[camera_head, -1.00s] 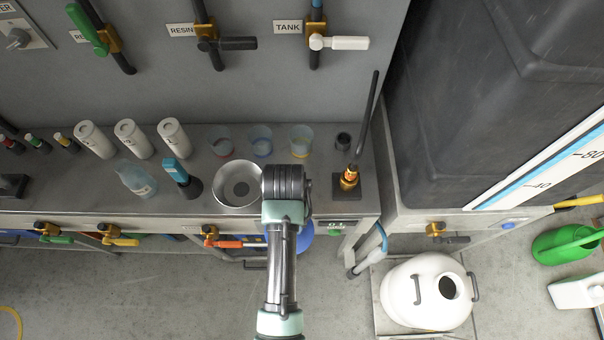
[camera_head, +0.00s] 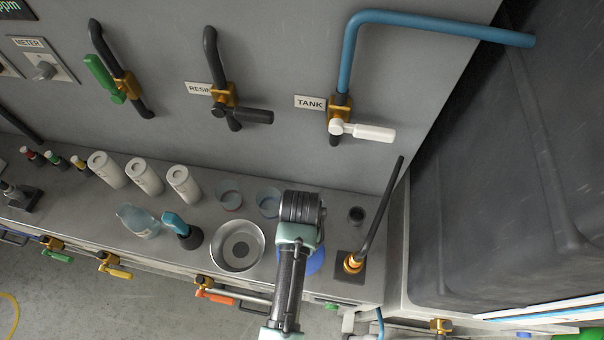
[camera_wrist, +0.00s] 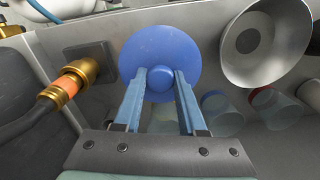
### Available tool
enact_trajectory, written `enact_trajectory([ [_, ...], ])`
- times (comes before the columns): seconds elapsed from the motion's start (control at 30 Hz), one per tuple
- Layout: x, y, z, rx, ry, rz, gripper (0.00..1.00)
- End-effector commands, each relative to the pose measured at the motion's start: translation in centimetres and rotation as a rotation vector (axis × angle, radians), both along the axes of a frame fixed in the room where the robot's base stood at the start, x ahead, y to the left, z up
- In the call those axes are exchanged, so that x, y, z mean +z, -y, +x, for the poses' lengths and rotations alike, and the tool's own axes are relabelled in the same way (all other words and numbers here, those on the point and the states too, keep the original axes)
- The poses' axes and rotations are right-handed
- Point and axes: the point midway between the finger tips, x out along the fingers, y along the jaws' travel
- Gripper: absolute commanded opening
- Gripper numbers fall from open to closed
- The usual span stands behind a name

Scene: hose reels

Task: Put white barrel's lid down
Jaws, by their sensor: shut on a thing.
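A round blue lid (camera_wrist: 150,45) with a blue knob is in the wrist view. My gripper (camera_wrist: 160,78) is shut on the knob, one finger on each side. In the head view part of the lid (camera_head: 315,261) shows beside my arm, over the right part of the steel bench; the gripper itself is hidden there. I cannot tell the exact gap between lid and bench. The white barrel is out of the head view now; a white shape at the top of the wrist view may be part of it.
Clear cups (camera_head: 229,194), white bottles (camera_head: 184,184) and a dark tank (camera_head: 470,180) are nearby.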

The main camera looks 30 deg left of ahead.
Motion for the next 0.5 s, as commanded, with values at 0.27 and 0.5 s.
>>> enact_trajectory([
  [0.27,-3.4,0.0,0.0,0.000,-0.001,0.000,0.00],
  [0.5,-4.7,0.0,0.1,0.000,0.002,0.001,0.00],
])
